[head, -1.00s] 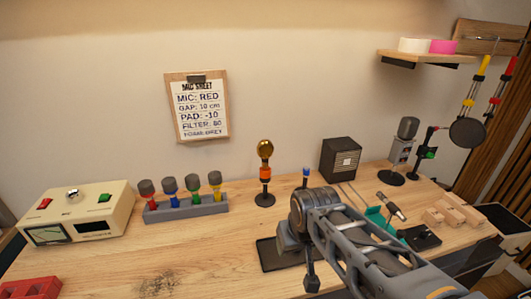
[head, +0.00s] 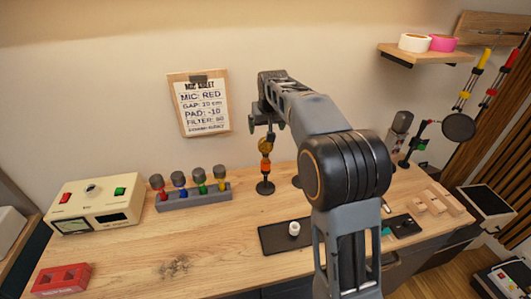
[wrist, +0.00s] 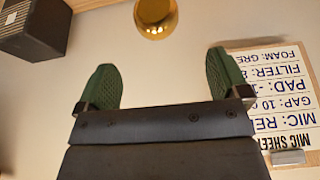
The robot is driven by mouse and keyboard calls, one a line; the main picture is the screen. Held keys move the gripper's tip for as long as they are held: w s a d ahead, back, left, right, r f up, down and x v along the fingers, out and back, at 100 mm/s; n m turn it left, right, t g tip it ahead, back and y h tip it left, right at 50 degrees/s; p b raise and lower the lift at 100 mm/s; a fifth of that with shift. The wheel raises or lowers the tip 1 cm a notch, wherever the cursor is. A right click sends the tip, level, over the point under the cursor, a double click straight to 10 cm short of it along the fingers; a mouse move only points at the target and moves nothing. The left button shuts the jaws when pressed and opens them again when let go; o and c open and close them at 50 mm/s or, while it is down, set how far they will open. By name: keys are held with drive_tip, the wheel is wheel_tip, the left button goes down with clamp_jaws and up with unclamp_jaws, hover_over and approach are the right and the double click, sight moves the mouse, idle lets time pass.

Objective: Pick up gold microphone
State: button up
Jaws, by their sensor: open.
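The gold microphone (head: 266,146) stands upright on a round black base on the desk, with an orange band on its stem. My gripper (head: 267,124) is just above its gold head in the head view, and the arm comes over from the right. In the wrist view, the shiny gold head (wrist: 156,14) shows at the top edge, beyond and between the two green finger pads (wrist: 165,78). The jaws are apart with nothing between them. The rest of the microphone is outside the wrist view.
A grey rack (head: 193,197) of several coloured microphones stands left of it, beside a cream control box (head: 95,205). A black tray (head: 271,240) with a white item lies in front. The mic sheet (head: 203,107) hangs on the wall behind.

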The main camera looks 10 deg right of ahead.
sight(265, 142)
drive_tip(key=x, duration=0.4)
drive_tip(key=shift+p, duration=0.35)
drive_tip(key=shift+p+x, duration=1.15)
drive_tip(key=shift+x, duration=1.65)
drive_tip(key=shift+s+d, duration=0.15)
drive_tip(key=c, duration=1.5)
drive_tip(key=shift+o, duration=0.2)
drive_tip(key=shift+r, duration=0.5)
wheel_tip(265, 142, up, 2)
drive_tip(key=shift+r+b, duration=0.1)
drive_tip(key=shift+b, duration=0.3)
drive_tip(key=s+d+r+b, duration=0.5)
drive_tip(key=s+d+r, duration=0.4)
drive_tip(key=s+d, duration=0.1)
drive_tip(key=shift+r, duration=0.4)
